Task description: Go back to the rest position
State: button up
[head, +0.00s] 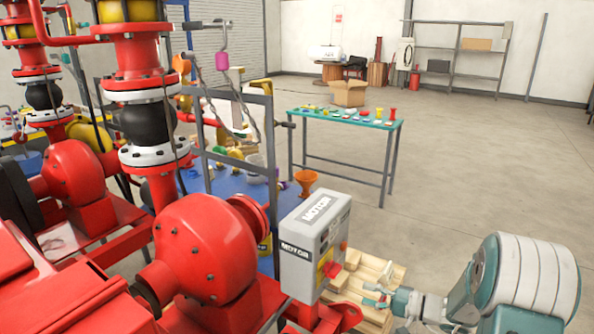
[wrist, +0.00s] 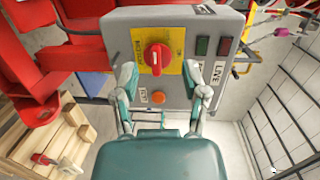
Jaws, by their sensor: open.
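My gripper (head: 376,296) is at the lower right of the head view, to the right of the grey motor control box (head: 316,246). In the wrist view my gripper (wrist: 165,92) has its two fingers spread apart with nothing between them. The box's front panel (wrist: 205,20) fills the top middle of that view. A red rotary switch (wrist: 156,58) on a yellow plate sits just beyond the fingertips. An orange button (wrist: 158,97) shows between the fingers. Whether a fingertip touches the panel I cannot tell.
Red pumps and pipes (head: 210,245) crowd the left. A wooden pallet (head: 375,272) lies on the floor behind my gripper. A table with small items (head: 345,118) and a cardboard box (head: 348,92) stand further back. The floor at the right (head: 480,170) is clear.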

jog(key=s+a+r+n+g+h, duration=0.45)
jog(key=s+a+r+g, duration=0.4)
jog(key=s, duration=0.55)
jog(key=s+d+r+t+h, duration=0.1)
jog(key=s+r+t+h, duration=0.2)
jog(key=s+h, duration=0.2)
jog(key=s+d+r+n+t+h, duration=0.1)
jog(key=s+r+t+h, duration=0.2)
jog(key=s+h, duration=0.2)
jog(key=shift+s+d+r, duration=0.3)
jog(key=shift+s, duration=0.85)
